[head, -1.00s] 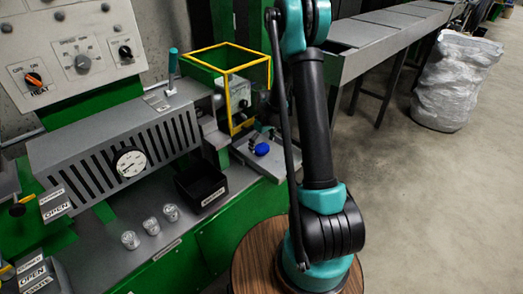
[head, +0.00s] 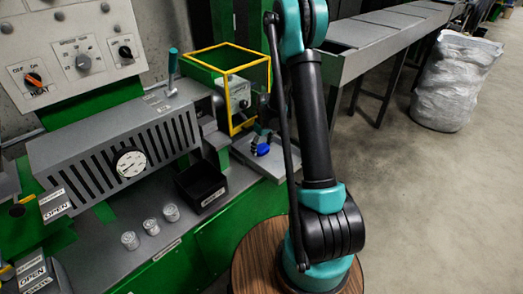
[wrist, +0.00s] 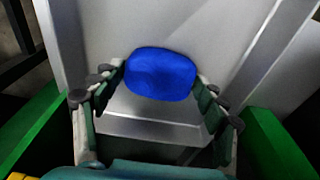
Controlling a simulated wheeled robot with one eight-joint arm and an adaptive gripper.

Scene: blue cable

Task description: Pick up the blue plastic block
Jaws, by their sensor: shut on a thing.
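The blue plastic block (head: 262,150) is at the grey metal ledge on the machine's right end in the head view. In the wrist view the block (wrist: 160,73) is rounded and sits between the two fingers of my gripper (wrist: 160,88), one on each side. My gripper (head: 262,141) is shut on the block. In the head view it is small and comes down on the block from above. I cannot tell whether the block still touches the ledge.
A yellow-edged frame (head: 232,68) stands right behind the ledge. A grey conveyor (head: 385,30) runs back right.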

